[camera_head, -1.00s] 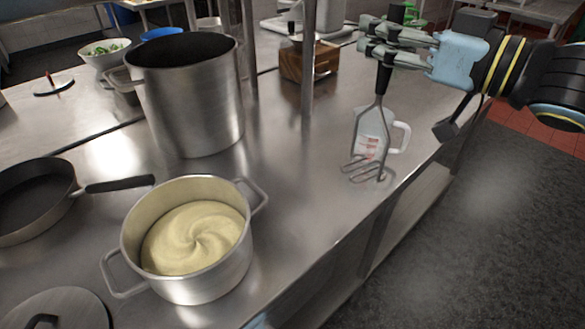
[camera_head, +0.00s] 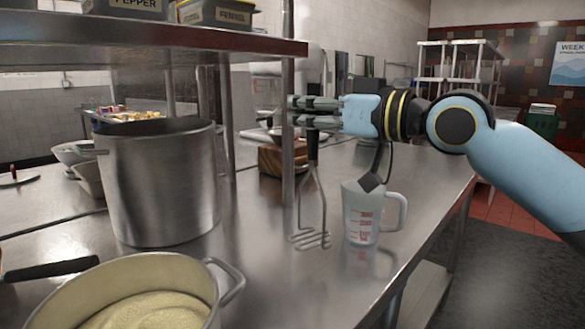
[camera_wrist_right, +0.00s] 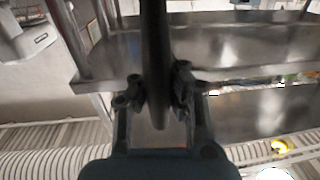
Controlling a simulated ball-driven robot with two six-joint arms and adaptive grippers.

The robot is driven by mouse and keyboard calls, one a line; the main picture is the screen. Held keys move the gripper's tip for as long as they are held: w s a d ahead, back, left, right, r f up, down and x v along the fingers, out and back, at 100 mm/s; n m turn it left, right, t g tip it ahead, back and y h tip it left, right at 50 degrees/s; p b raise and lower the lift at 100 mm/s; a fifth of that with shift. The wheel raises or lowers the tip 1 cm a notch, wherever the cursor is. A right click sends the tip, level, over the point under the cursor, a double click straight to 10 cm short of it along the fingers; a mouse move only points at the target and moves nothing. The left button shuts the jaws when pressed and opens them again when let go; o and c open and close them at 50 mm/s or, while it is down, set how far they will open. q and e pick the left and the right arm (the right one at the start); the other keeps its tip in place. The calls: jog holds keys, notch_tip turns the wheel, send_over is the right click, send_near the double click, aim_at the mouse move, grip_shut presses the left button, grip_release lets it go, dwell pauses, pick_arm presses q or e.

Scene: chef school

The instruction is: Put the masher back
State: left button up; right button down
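The masher has a black handle (camera_head: 312,147) and a bent grey wire head, which hangs down. My right gripper (camera_head: 303,110) is shut on the upper handle and holds the masher upright. Its wire head is low over the steel counter, just left of the measuring jug; I cannot tell if it touches. In the right wrist view the dark handle (camera_wrist_right: 153,50) runs between the two fingers (camera_wrist_right: 158,92). A steel pot of mash (camera_head: 150,312) stands at the front left, partly cut off. My left gripper is not in view.
The clear measuring jug (camera_head: 361,218) stands close right of the masher. A tall steel pot (camera_head: 160,190) stands left. A wooden block (camera_head: 270,160) sits behind, near a shelf post (camera_head: 288,130). An overhead shelf (camera_head: 150,48) spans the upper left. The counter right of the jug is clear.

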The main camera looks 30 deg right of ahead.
aim_at(312, 168)
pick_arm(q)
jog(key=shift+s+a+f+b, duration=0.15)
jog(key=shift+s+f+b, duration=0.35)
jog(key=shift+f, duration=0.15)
pick_arm(e)
jog(key=shift+w+a+f, duration=0.1)
jog(key=shift+w+f, duration=0.3)
jog(key=shift+f, duration=0.5)
jog(key=shift+w+a+f, duration=0.1)
jog(key=shift+w+f, duration=0.35)
jog(key=shift+f, duration=0.45)
jog(key=shift+w+a+f, duration=0.1)
jog(key=shift+w+f, duration=0.3)
jog(key=shift+f, duration=0.5)
jog(key=shift+f, duration=0.2)
jog(key=c, duration=1.5)
grip_release()
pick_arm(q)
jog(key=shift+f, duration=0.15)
pick_arm(e)
jog(key=shift+r, duration=0.1)
